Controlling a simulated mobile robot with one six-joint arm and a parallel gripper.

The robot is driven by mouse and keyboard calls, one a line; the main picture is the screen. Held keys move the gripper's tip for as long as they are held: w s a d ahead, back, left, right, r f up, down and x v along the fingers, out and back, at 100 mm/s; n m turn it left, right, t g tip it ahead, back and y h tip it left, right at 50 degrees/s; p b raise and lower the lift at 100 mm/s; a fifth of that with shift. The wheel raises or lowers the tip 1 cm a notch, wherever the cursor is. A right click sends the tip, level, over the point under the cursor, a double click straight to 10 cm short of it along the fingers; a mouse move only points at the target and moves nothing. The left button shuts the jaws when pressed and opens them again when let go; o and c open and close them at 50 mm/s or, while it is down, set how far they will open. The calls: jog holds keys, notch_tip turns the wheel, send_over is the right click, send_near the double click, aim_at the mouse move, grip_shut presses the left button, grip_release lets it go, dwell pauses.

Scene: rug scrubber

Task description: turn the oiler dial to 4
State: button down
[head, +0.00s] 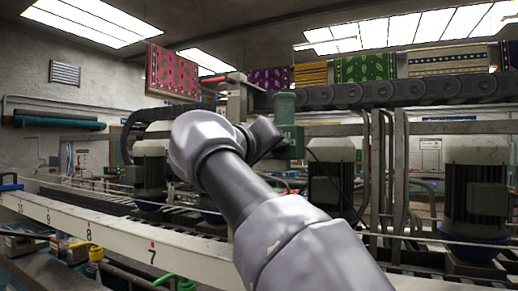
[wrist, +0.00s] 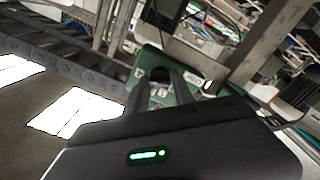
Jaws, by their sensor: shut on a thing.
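In the head view my gripper (head: 268,137) meets the oiler's lower left side. The dial's scale and pointer are too small or hidden to read.
Grey-topped motors (head: 331,170) stand below the rail, with another (head: 478,190) at the right. Upright metal pipes (head: 378,170) rise right of the oiler. A numbered white beam (head: 120,246) runs across the lower left. Patterned rugs (head: 172,72) hang above.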

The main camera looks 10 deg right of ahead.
jog(key=c, duration=1.1)
grip_release()
jog(key=p+v, duration=0.1)
jog(key=v, duration=1.6)
jog(key=shift+s, duration=0.15)
jog(key=shift+a, duration=0.1)
